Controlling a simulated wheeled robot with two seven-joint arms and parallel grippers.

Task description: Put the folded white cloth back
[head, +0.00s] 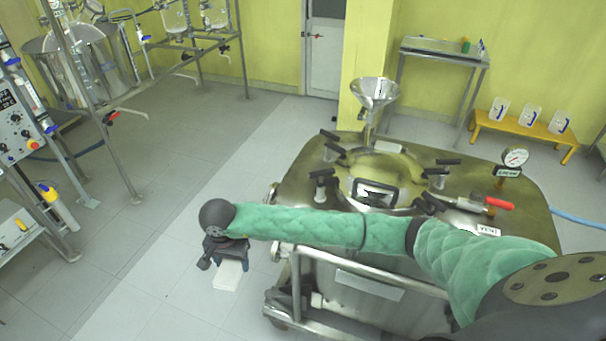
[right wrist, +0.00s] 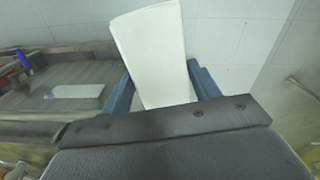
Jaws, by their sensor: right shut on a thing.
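The folded white cloth (head: 228,275) hangs below my right gripper (head: 225,256) in the head view, to the left of the steel vessel and above the tiled floor. In the right wrist view the cloth (right wrist: 152,50) stands up between the two blue fingers of the right gripper (right wrist: 162,85), which is shut on it. The cloth is flat and pale, with its near end hidden behind the gripper body. My left gripper does not show in the head view.
A wheeled steel vessel (head: 290,195) with a funnel (head: 375,92) stands under my right arm. A steel table (head: 440,48) and an orange bench (head: 520,127) with several jugs are at the back right. Open floor lies left of the vessel.

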